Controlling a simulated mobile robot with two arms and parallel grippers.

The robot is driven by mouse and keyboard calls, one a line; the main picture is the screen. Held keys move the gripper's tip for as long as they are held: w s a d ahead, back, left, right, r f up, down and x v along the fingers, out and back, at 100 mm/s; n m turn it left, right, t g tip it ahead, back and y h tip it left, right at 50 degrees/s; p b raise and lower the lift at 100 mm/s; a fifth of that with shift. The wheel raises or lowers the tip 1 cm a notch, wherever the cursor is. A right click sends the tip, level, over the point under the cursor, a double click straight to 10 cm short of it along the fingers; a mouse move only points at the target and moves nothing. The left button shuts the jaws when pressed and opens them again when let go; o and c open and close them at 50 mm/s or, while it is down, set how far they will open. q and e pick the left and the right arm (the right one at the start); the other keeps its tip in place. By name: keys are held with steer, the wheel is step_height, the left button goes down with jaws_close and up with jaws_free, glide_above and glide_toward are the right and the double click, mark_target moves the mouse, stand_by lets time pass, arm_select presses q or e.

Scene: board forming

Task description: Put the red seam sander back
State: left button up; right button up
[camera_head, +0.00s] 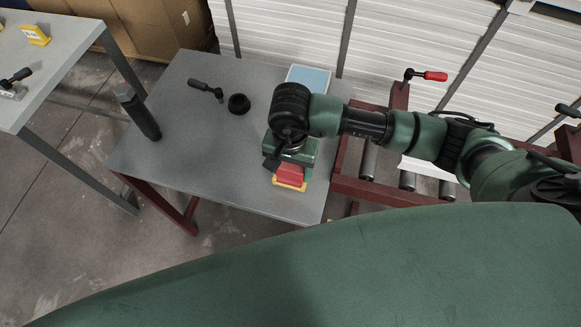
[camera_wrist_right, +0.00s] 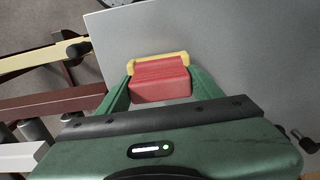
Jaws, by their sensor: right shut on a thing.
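The red seam sander (camera_head: 289,174) is a red block with a yellow edge, near the front right of the grey table. My right gripper (camera_head: 291,160) reaches down over it from the right and is shut on it. In the right wrist view, the red block (camera_wrist_right: 160,84) sits between the two green fingers of my right gripper (camera_wrist_right: 160,92), with the yellow edge beyond it. Whether the sander touches the table or hangs just above it, I cannot tell. My left gripper is not in view.
A light blue panel (camera_head: 309,77) lies behind my arm. A dark red roller frame (camera_head: 385,190) stands to the right. The table's front left is clear.

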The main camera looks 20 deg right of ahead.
steer(key=shift+f, duration=0.5)
steer(key=o, duration=0.8)
steer(key=shift+f, duration=0.15)
steer(key=o, duration=0.4)
